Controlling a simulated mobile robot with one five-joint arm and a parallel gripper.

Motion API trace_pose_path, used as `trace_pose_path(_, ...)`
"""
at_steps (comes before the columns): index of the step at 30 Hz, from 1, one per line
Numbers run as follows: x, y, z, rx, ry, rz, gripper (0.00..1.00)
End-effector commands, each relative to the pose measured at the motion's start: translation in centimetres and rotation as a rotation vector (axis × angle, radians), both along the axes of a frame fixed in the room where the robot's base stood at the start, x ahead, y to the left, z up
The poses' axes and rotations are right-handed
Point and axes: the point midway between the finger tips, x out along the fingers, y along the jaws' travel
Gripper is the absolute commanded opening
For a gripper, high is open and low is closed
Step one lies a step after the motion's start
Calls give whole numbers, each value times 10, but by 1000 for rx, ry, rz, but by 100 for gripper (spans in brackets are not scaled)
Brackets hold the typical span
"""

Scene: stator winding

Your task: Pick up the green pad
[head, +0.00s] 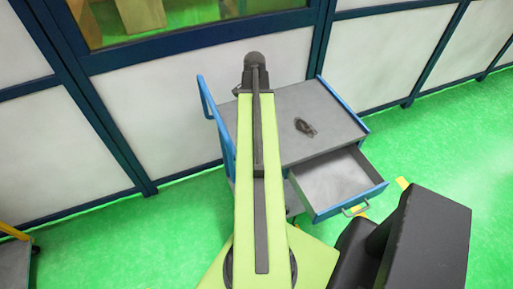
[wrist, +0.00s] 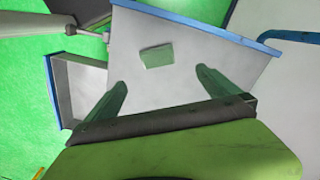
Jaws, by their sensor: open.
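The green pad (wrist: 156,55) is a small, flat, pale green piece in the wrist view. It lies on the grey top of the cart (wrist: 200,40), beyond my fingertips and between their lines. My gripper (wrist: 160,80) is open and empty, with its two dark green fingers well apart. It does not touch the pad. In the head view my arm covers the left part of the cart top (head: 290,100), and my fingers cannot be made out. A small dark object (head: 305,127) lies on that top; I cannot tell whether it is the pad.
The cart has blue edges, a blue handle (head: 210,105) and a pulled-out drawer (head: 340,182), which looks empty. The drawer also shows at the left of the wrist view (wrist: 82,85). White wall panels (head: 150,110) stand behind the cart. Green floor (head: 470,150) is clear at the right.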

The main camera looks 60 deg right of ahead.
Motion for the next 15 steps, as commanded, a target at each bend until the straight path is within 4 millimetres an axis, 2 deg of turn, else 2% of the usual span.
trace_pose_path(1,-2,-2,-17,0,0,-4,100)
trace_pose_path(6,-6,-5,-55,0,0,-11,100)
trace_pose_path(15,-8,-7,-112,0,0,-15,100)
